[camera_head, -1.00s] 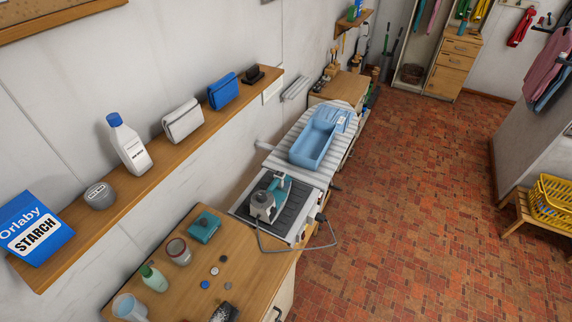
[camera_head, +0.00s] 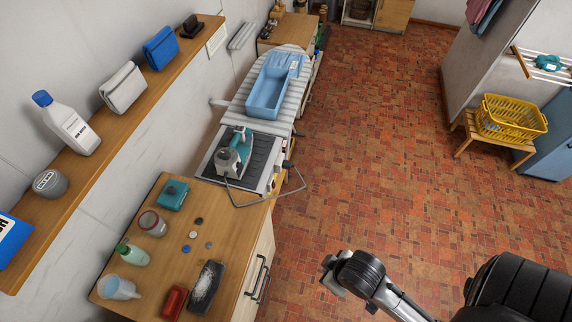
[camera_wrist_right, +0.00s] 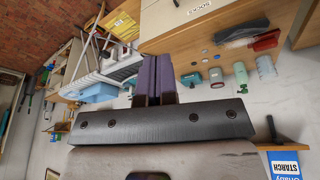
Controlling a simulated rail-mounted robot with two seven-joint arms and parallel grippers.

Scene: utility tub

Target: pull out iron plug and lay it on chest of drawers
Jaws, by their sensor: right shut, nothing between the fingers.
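The teal and grey iron (camera_head: 232,155) stands on the dark rest at the near end of the ironing board (camera_head: 272,152). Its grey cord loops past the board's near edge to a small dark plug (camera_head: 288,164) at the board's right side; the plug's seating is too small to make out. The chest of drawers (camera_head: 225,235) is nearest, with a wooden top and a pale front with handles. My right gripper (camera_head: 330,277) is over the floor, right of the chest and apart from the plug. In the right wrist view its fingers (camera_wrist_right: 154,80) are shut and empty. My left gripper is out of view.
A blue tub (camera_head: 268,92) sits on the ironing board.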

